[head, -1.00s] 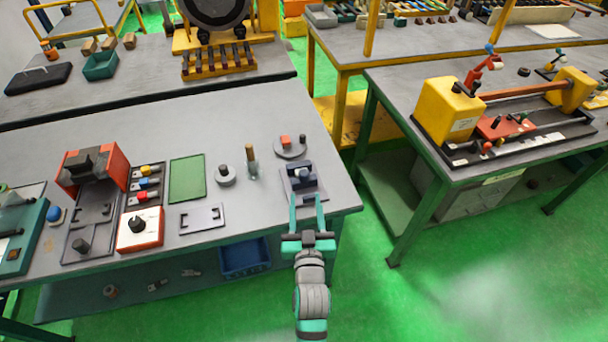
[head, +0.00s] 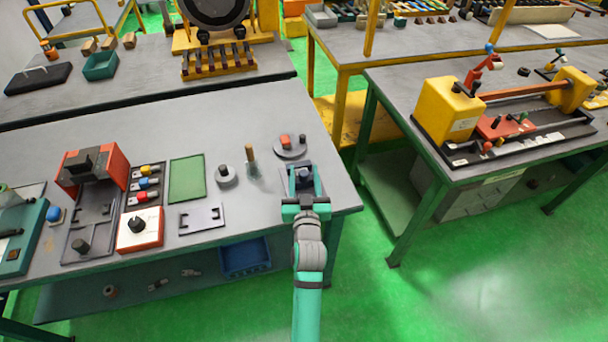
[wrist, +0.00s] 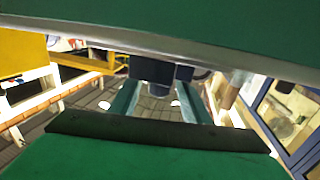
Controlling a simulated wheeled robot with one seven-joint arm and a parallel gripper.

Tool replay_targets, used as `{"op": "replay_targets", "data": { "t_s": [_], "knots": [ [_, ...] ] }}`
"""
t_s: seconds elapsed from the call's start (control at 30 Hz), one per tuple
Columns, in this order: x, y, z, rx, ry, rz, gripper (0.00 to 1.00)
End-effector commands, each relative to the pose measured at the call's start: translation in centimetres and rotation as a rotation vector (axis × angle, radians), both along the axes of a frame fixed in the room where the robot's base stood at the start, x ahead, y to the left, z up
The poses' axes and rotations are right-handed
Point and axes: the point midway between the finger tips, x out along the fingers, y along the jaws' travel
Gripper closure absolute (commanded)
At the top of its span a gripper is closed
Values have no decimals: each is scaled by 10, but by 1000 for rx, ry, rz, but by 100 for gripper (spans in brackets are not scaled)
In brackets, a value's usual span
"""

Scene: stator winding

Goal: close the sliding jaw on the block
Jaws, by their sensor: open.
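The small vise with the sliding jaw and block (head: 303,176) stands near the right end of the front bench, a dark blue-grey shape on a grey base. My gripper (head: 304,171) is at the vise, its two teal fingers open, one on each side of the dark part. In the wrist view the fingers (wrist: 158,100) reach forward with a dark block-like part (wrist: 158,74) between or just beyond their tips. I cannot tell whether the fingers touch it. The block and the jaw cannot be told apart, and the gap between them is hidden.
A round grey dish with an orange piece (head: 289,145) is just behind the vise. A brush-like tool with a wooden handle (head: 251,160) and a grey spool (head: 226,175) stand to the left. The bench's right edge is close by, with green floor beyond.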

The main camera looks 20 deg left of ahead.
Motion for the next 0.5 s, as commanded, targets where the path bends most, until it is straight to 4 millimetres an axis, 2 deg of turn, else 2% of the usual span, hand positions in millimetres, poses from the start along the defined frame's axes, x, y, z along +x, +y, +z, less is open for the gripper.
{"op": "replay_targets", "data": {
  "t_s": [0.17,0.33,0.5],
  "knots": [
    [0,0,0,0,0,0,59],
    [0,0,0,0,0,0,100],
    [0,0,0,0,0,0,100]
  ]
}}
